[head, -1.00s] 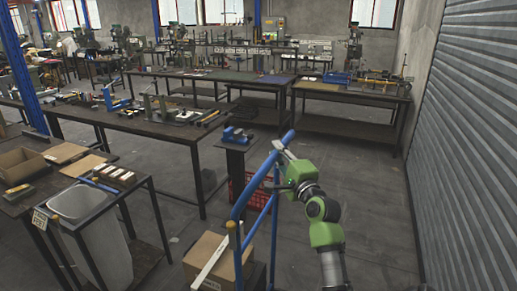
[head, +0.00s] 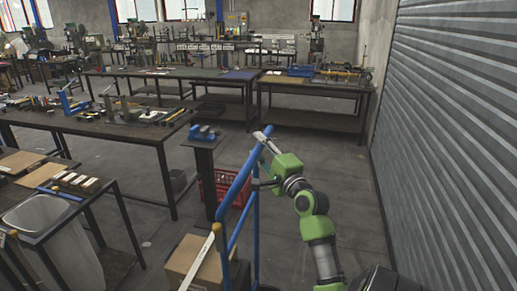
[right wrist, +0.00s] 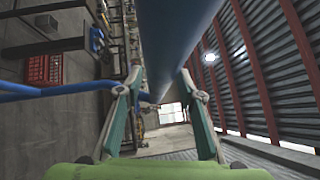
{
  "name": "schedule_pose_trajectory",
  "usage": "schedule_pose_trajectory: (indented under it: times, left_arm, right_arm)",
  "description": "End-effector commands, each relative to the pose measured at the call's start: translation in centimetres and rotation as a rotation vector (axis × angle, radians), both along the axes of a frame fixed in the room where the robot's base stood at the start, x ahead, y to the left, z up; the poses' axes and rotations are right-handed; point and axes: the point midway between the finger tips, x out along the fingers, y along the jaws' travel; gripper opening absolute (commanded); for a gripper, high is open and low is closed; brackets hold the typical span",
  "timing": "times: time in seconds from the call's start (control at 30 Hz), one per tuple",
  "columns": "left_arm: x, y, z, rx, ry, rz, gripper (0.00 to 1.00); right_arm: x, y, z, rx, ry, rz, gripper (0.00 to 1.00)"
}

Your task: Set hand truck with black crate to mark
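The blue tubular hand truck (head: 233,190) stands at lower centre in the head view, its upper bar sloping up to the right. A cardboard box (head: 190,262) is low beside its frame. A dark shape (head: 240,273) next to the box may be the black crate; it is mostly hidden. My right gripper (head: 264,142) is at the top end of the blue bar. My left gripper is out of view. No floor mark can be made out.
A red crate (head: 235,187) sits on the floor beyond the truck, by a pedestal with a blue vise (head: 204,132). Workbenches (head: 100,130) stand left and behind. A corrugated shutter wall (head: 450,150) lines the right. Floor (head: 345,190) between is clear.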

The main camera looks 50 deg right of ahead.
Motion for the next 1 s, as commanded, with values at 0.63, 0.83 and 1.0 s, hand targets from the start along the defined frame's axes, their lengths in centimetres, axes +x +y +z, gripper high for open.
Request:
schedule_pose_trajectory:
  times: [0.63,0.83,1.0]
  left_arm:
    - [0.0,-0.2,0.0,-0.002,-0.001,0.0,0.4]
    - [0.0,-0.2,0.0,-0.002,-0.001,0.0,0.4]
    - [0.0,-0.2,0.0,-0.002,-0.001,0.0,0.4]
  right_arm:
    - [-5.2,2.3,-1.2,0.004,0.007,0.001,0.34]
    - [-8.5,3.7,-1.6,0.002,0.007,0.0,0.34]
    - [-10.2,4.3,-1.8,0.002,0.003,0.001,0.34]
